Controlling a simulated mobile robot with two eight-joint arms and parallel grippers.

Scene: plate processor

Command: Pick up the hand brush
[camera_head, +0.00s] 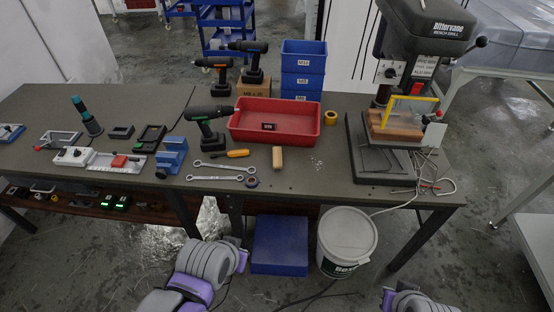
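A small tan wooden block-shaped item (277,158), which looks like the hand brush, lies near the front edge of the workbench (330,180), just in front of the red bin. Its bristles cannot be made out. Parts of my arms show at the bottom left and bottom right, below the bench front. Neither gripper's fingers are in the picture, and nothing touches the brush.
A red bin (275,121) stands behind the brush. An orange screwdriver (238,153) and two wrenches (218,171) lie left of it. White specks (317,162) and a bench drill (408,90) are to the right. A bucket (346,240) and blue box (280,243) stand below.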

